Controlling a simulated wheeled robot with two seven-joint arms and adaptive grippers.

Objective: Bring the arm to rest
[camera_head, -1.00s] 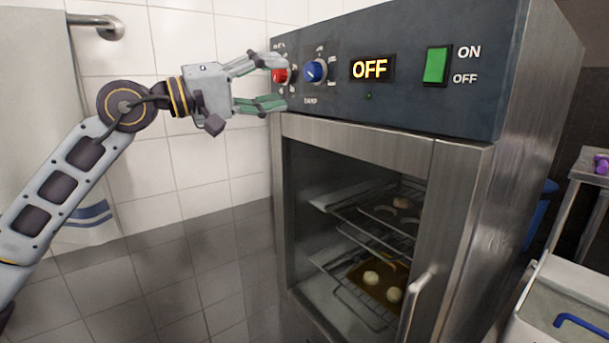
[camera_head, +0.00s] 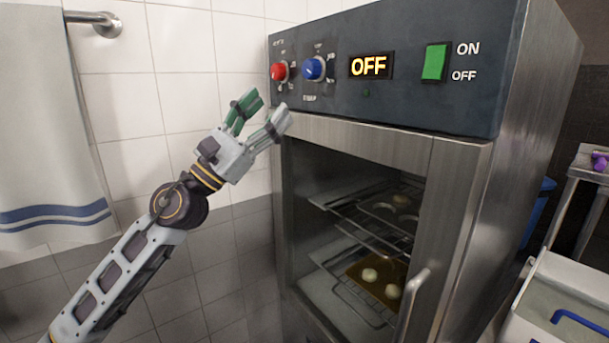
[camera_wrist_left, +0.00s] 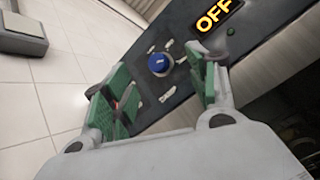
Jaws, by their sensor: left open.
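My left gripper (camera_head: 262,112) is open and empty, in front of the oven's left front edge and lower left of the red knob (camera_head: 279,71). It is apart from the knobs in the head view. The blue knob (camera_head: 314,69) sits right of the red one on the dark control panel (camera_head: 420,40). In the left wrist view the open fingers (camera_wrist_left: 160,100) frame the panel, with the blue knob (camera_wrist_left: 160,64) beyond them. The red knob is mostly hidden there behind the left finger. My right gripper is not in view.
The oven (camera_head: 460,200) has a lit OFF display (camera_head: 371,65) and a green switch (camera_head: 435,62). Trays with dough pieces (camera_head: 369,274) lie on racks inside. A towel (camera_head: 45,120) hangs from a rail at left. A white bin (camera_head: 560,290) stands at right.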

